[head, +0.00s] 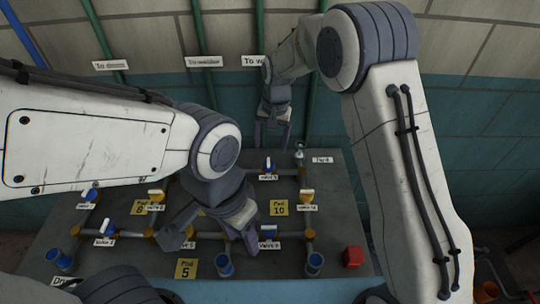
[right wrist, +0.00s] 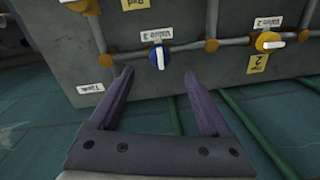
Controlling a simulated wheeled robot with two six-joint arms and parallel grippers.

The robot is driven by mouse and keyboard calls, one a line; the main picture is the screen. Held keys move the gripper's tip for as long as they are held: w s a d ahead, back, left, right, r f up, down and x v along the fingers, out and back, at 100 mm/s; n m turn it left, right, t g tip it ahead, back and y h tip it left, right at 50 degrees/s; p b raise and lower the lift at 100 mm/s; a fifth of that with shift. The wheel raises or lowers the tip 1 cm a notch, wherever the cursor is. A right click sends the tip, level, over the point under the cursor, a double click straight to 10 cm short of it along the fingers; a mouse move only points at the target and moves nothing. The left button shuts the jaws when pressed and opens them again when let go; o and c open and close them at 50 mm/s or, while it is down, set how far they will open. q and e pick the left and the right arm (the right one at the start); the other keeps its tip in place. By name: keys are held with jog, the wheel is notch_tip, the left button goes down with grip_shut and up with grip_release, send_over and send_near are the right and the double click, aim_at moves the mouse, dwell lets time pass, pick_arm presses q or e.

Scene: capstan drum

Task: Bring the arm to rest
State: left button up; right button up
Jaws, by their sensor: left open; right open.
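My left gripper (head: 208,238) is open and empty. It hangs low over the grey board (head: 340,200) with the pipes and valves, and hides part of the middle pipe run. A blue-handled valve (head: 268,243) lies just right of its right finger; I cannot tell whether they touch. My right gripper (head: 272,138) is open and empty, pointing down near the board's far edge, in front of the wall. In the right wrist view its two purple fingers (right wrist: 157,75) are spread with nothing between them. Beyond them are a blue valve (right wrist: 160,57) and a yellow valve (right wrist: 268,42).
Blue cups stand near the board's front, one at the right (head: 315,262) and one at the left (head: 62,260). A red block (head: 353,257) sits at the right. Green pipes (head: 204,50) run up the wall behind. In the right wrist view the tiled floor (right wrist: 40,140) is partly open.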

jog(key=shift+d+r, duration=0.1)
jog(key=shift+r, duration=0.75)
